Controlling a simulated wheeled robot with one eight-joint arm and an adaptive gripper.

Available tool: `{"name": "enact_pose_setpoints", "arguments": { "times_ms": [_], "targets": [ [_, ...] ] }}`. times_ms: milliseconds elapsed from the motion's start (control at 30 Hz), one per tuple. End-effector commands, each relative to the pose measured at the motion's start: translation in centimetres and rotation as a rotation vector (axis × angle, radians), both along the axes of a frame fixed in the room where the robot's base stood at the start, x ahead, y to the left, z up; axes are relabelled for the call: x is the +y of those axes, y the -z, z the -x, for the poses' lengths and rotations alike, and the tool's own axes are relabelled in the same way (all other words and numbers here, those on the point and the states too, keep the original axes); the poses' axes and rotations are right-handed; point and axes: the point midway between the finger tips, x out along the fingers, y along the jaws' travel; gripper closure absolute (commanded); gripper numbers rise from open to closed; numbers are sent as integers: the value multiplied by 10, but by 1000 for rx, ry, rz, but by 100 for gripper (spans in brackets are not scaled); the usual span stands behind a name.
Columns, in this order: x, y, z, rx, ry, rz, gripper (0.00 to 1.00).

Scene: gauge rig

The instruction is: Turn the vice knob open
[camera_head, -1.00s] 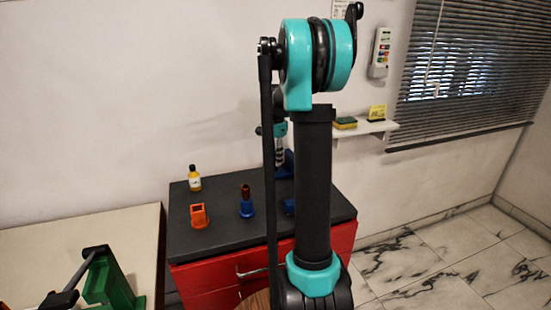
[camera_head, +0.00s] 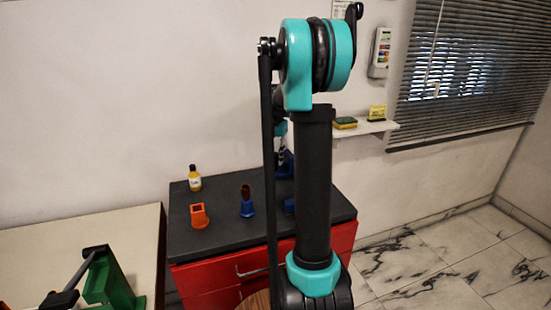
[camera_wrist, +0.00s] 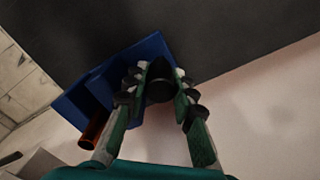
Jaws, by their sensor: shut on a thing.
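The vice is blue; in the wrist view its body (camera_wrist: 78,100) lies left of and behind my fingers. Its black round knob (camera_wrist: 159,92) sits between the fingers. My gripper (camera_wrist: 161,73) is shut on the knob, one finger on each side. A brown-orange cylinder (camera_wrist: 95,128) shows beside the blue vice at the lower left; I cannot tell if it is clamped. In the head view a blue part of the vice (camera_head: 285,167) shows at the back of the dark worktop, mostly hidden behind my arm.
The dark worktop (camera_head: 225,235) tops a red cabinet (camera_head: 205,285). On it stand a yellow bottle (camera_head: 194,178), an orange holder (camera_head: 199,216) and a blue holder (camera_head: 247,208) with a brown piece. A wall shelf (camera_head: 370,128) holds sponges. A green device (camera_head: 110,280) is at left.

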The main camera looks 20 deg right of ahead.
Motion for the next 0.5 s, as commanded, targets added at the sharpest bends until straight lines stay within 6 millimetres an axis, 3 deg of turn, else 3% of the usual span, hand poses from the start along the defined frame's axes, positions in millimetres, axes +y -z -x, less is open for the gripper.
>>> {"name": "enact_pose_setpoints", "arguments": {
  "times_ms": [500],
  "targets": [
    [1,0,-1,0,-488,0,100]
  ]
}}
